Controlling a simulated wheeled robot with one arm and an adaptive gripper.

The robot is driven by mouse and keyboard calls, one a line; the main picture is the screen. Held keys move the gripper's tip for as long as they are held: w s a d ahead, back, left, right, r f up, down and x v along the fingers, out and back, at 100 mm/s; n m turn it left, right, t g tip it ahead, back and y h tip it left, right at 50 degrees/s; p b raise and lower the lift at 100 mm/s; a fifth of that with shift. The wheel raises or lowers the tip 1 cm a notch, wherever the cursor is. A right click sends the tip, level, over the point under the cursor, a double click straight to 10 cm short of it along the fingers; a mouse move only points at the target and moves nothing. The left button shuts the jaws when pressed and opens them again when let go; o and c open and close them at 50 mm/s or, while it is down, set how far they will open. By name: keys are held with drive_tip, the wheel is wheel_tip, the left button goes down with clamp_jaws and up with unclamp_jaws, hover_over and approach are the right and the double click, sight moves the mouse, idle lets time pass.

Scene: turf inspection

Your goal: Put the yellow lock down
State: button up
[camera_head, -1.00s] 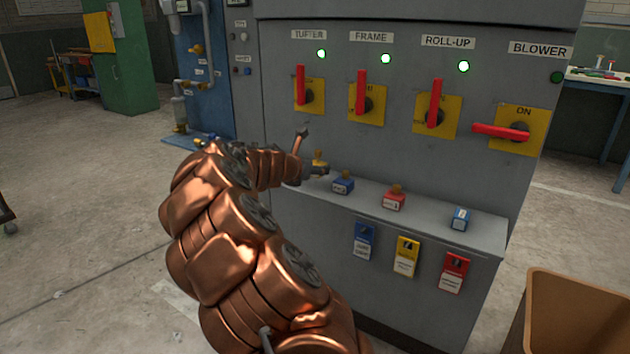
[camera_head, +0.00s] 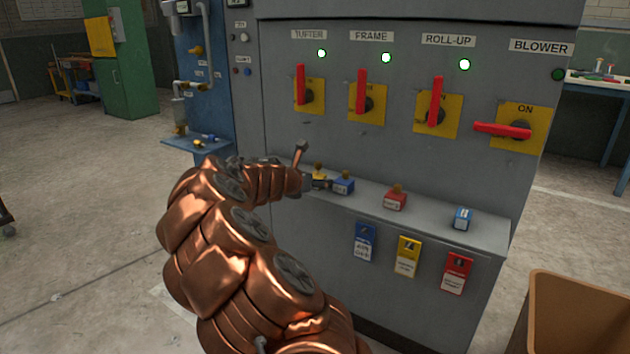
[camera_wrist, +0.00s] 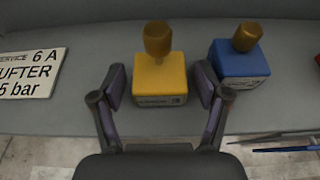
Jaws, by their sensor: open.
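The yellow lock (camera_wrist: 160,80), a yellow block with a brass-coloured top, stands upright on the grey shelf (camera_wrist: 60,110) in the wrist view. My gripper (camera_wrist: 160,85) is open, with one finger on each side of the lock. The left finger is slightly apart from it; the right finger is close to its side, between it and the blue lock. In the head view the yellow lock (camera_head: 319,174) shows partly behind my gripper (camera_head: 322,183), at the shelf's left end.
A blue lock (camera_wrist: 240,62) stands just right of the yellow one. A red lock (camera_head: 395,199) and another blue item (camera_head: 462,218) stand farther right. A white sign (camera_wrist: 30,73) lies left. Tags hang below the shelf's front edge. Red switch handles are above.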

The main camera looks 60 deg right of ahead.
drive_tip(key=shift+a+r, duration=0.25)
drive_tip(key=shift+r, duration=0.05)
drive_tip(key=p+v, duration=0.4)
drive_tip(key=v, duration=0.7)
drive_tip(key=shift+a, duration=0.2)
drive_tip(key=shift+r, duration=0.1)
